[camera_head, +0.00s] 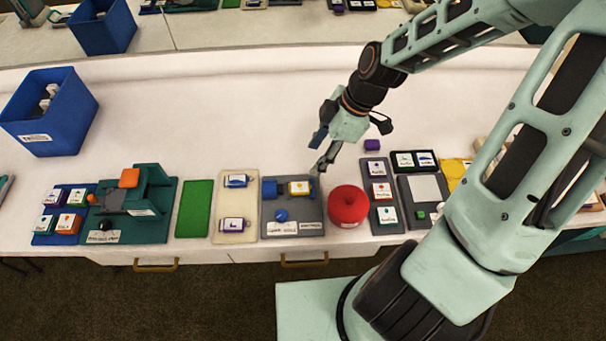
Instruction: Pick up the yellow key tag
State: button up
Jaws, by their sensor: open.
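A small tag with a yellow edge and a white label (299,188) lies on a dark grey tray (295,214) near the middle of the table. It looks like the yellow key tag. My gripper (319,154) is open, above the table just behind and to the right of this tag, and apart from it. Its fingers point down and to the left. Nothing shows between them, though one finger is partly hidden by the gripper body.
A blue block (270,189) and a blue ball (281,215) share the tray. A cream tray (224,206) lies left. The table behind is clear.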

aim_at(296, 187)
jog(key=a+f, duration=0.1)
jog(key=s+a+f+b, duration=0.1)
jog(key=f, duration=0.2)
jog(key=shift+s+a, duration=0.3)
jog(key=shift+a, duration=0.1)
jog(key=shift+d+b+x, duration=0.15)
jog(key=shift+b+x, duration=0.2)
jog(key=shift+x, duration=1.25)
jog(key=shift+d+b+x, duration=0.15)
jog(key=shift+b+x, duration=0.15)
jog(key=shift+x, duration=1.3)
jog(key=shift+s+f, duration=0.1)
jog(key=c, duration=1.2)
jog(key=shift+r, duration=0.25)
